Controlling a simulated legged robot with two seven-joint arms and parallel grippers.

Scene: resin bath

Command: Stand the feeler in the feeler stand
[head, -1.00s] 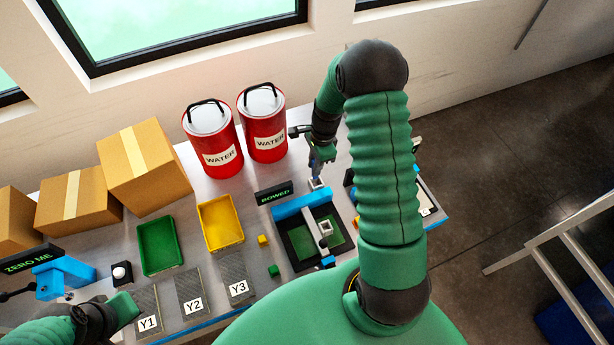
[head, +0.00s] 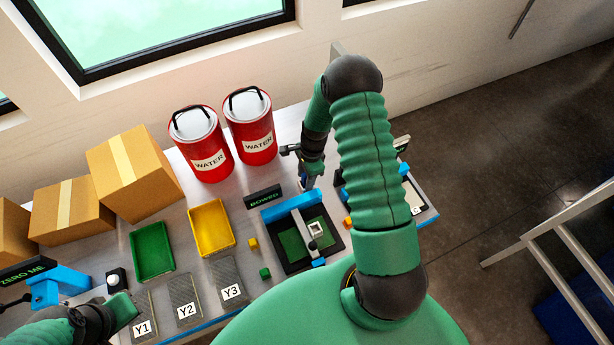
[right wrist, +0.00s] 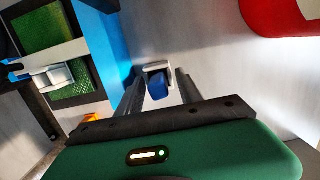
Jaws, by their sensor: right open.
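My right gripper (head: 308,182) is low over the bench, behind the blue-and-black fixture. In the right wrist view its fingers (right wrist: 160,80) are apart, on either side of a small blue piece (right wrist: 159,91), which looks like the feeler. The blue piece is at a small pale grey holder (right wrist: 157,67), which looks like the feeler stand. It appears set into the holder, but I cannot tell how deep or whether the fingers touch it. My left gripper (head: 120,309) is at the lower left, near the Y1 plate; its fingers are not clear.
The fixture (head: 272,213) with green pads stands close by, with the BOWED sign (head: 263,197) beside it. Two red water cans (head: 250,130) stand behind to the left. Yellow (head: 211,228) and green (head: 152,250) trays lie further left.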

